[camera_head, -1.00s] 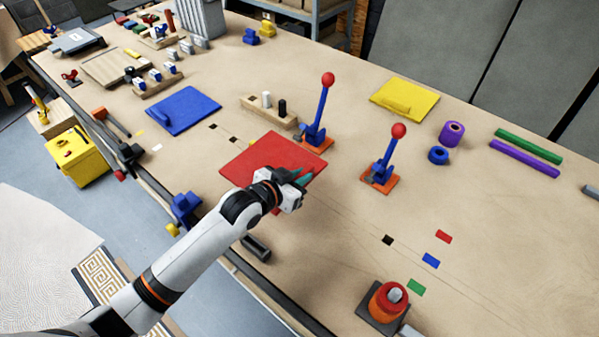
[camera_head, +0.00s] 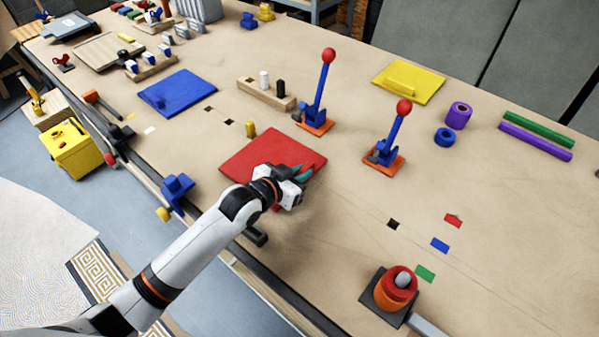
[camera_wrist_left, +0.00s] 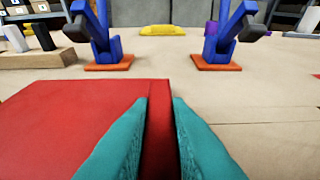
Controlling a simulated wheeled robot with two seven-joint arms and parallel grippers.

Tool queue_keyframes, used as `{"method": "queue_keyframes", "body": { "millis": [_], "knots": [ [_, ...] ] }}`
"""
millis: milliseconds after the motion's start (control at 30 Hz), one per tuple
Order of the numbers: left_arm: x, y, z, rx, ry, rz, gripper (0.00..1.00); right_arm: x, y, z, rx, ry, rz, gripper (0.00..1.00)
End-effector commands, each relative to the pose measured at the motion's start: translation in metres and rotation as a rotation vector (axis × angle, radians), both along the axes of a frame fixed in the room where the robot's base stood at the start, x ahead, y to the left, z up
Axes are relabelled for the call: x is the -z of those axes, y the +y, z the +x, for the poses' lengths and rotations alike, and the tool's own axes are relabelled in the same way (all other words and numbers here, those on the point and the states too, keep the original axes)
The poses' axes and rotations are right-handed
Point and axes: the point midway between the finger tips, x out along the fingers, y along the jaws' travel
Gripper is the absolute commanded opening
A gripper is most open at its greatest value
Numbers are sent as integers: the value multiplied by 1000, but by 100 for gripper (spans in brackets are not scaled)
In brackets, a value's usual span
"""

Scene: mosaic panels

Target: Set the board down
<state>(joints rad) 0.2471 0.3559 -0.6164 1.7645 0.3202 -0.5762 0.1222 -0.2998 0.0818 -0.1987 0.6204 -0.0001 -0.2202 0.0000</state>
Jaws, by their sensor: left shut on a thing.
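The red board (camera_head: 262,152) is flat and looks level over the near middle of the workbench. My left gripper (camera_head: 301,174) is shut on the board's upright red grip, near its right side. In the left wrist view the teal fingertips (camera_wrist_left: 159,125) press on both sides of this grip (camera_wrist_left: 159,110), and the board's face (camera_wrist_left: 70,120) spreads to the left. I cannot tell whether its underside touches the bench. My right gripper is not in view.
Two blue levers with red knobs stand beyond the board, one left (camera_head: 320,95) and one right (camera_head: 393,135). A yellow peg (camera_head: 250,129) is just behind it. A blue board (camera_head: 178,93) and a yellow board (camera_head: 408,82) lie farther off.

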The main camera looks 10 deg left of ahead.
Motion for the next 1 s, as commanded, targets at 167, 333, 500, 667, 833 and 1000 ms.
{"method": "queue_keyframes", "body": {
  "millis": [167, 333, 500, 667, 833, 1000],
  "knots": [
    [0, 0, 0, 1, -4, 0, 0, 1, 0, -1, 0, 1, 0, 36],
    [4, 0, 0, 1, -4, 0, 0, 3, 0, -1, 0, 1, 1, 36],
    [7, 0, 0, 1, -4, 0, 0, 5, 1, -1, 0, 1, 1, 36],
    [10, 0, 0, 1, -4, 0, 0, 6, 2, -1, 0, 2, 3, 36],
    [10, 0, 0, 0, -3, -1, 37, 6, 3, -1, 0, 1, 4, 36],
    [11, 0, 0, 0, -1, 0, 42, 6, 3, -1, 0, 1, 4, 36]
  ]
}}
